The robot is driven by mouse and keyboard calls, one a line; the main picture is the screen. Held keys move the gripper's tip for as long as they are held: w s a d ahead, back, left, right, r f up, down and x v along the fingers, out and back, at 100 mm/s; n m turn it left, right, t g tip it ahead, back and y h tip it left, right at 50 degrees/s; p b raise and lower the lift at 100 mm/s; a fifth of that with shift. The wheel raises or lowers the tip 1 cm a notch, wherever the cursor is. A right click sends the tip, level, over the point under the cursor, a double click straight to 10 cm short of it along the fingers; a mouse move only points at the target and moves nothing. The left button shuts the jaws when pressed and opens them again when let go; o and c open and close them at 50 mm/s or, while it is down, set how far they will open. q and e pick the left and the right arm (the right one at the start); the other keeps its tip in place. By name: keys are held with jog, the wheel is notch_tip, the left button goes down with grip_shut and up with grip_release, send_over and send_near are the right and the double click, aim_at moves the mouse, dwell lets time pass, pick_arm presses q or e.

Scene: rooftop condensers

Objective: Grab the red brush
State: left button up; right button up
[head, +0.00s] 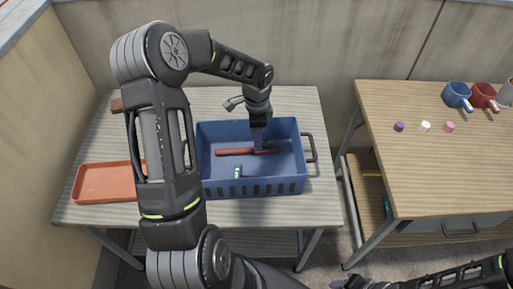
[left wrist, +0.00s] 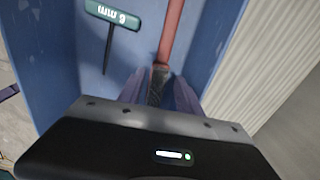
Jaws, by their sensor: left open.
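The red brush (head: 234,151) lies in the blue basket (head: 255,187) on the left table. Its dark end is at the right, partly hidden by my left gripper (head: 259,143), which points down into the basket. In the left wrist view, the brush's red handle (left wrist: 172,32) runs up and away, and its dark part lies between the two purple fingers of my left gripper (left wrist: 158,88). The fingers stand apart on either side of it. I cannot tell whether they touch it. My right gripper (head: 350,284) shows only partly at the bottom edge.
A green-handled hex key (head: 237,172) lies in the basket near the brush; its handle also shows in the left wrist view (left wrist: 112,14). An orange tray (head: 100,184) is left of the basket. The right table (head: 440,165) holds mugs and small coloured pieces.

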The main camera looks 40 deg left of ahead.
aim_at(248, 148)
pick_arm(q)
notch_tip(248, 148, down, 5)
jog(key=shift+p, duration=0.55)
grip_shut()
dwell(0.5)
